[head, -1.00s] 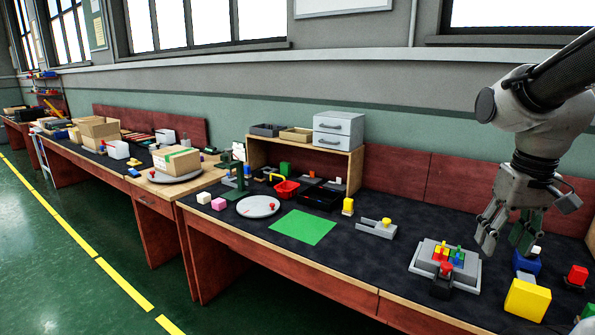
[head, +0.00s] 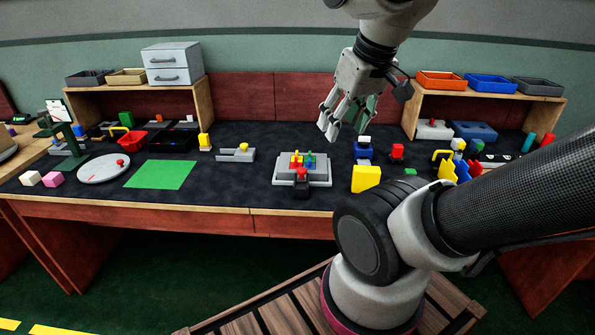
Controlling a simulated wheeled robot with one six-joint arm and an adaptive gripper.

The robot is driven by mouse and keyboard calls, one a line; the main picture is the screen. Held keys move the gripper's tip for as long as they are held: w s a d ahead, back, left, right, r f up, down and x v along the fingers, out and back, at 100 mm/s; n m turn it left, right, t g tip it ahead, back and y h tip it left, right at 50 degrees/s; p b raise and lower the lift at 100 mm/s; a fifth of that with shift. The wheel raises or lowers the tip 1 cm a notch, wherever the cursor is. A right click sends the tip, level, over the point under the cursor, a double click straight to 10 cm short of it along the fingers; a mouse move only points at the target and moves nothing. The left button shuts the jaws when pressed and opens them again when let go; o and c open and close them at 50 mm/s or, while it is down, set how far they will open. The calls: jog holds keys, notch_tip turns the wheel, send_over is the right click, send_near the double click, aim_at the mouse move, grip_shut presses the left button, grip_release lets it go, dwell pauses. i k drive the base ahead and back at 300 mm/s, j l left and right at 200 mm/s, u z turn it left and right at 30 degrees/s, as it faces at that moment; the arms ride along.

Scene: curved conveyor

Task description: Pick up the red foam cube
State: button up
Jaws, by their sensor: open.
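A small red cube-shaped block (head: 397,151) stands on the dark bench top, right of centre. A dark piece shows beneath it. Another small red piece (head: 302,174) sits at the front of a grey stepped fixture (head: 318,178). I cannot tell from the picture which one is foam. My gripper (head: 345,126) is open and empty, fingers pointing down, above the bench behind the fixture. It is to the left of the red block and apart from it.
A yellow block (head: 366,178) and a blue block with a white top (head: 362,150) stand between the fixture and the red block. A cluttered group with a yellow handle (head: 442,155) lies to the right. A green mat (head: 160,174) lies left; bare bench separates it from the fixture.

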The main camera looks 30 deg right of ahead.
aim_at(295, 165)
jog(key=i+j+z, duration=0.25)
jog(key=z, duration=0.15)
jog(key=i+j+z, duration=0.5)
jog(key=j+z, duration=0.25)
jog(key=l, duration=0.1)
